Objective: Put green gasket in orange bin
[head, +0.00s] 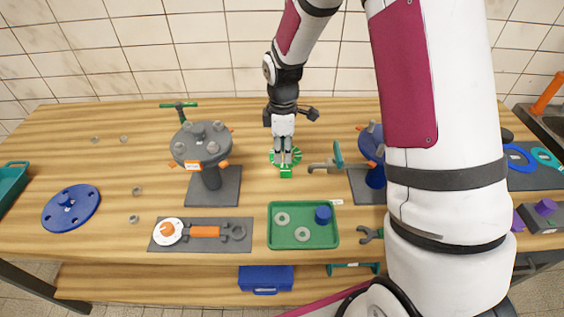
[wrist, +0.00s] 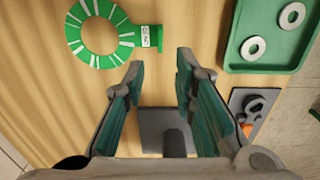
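The green gasket (head: 296,157) is a flat ring with white stripes and a labelled tab, lying on the wooden bench near its middle. In the wrist view the gasket (wrist: 103,56) is at the upper left, beyond the left fingertip. My gripper (head: 284,155) points down over the gasket in the head view. In the wrist view my gripper (wrist: 160,66) is open, with green-padded fingers apart and nothing between them. The gap between fingertips and gasket is hard to judge. I cannot make out an orange bin in either view.
A green tray (head: 303,240) with grey rings and a blue cylinder sits in front. A grey valve stand (head: 212,178) is left and a blue one (head: 375,175) right, partly behind my arm. A blue flange (head: 70,208) lies far left. A tiled wall (head: 150,45) closes the back.

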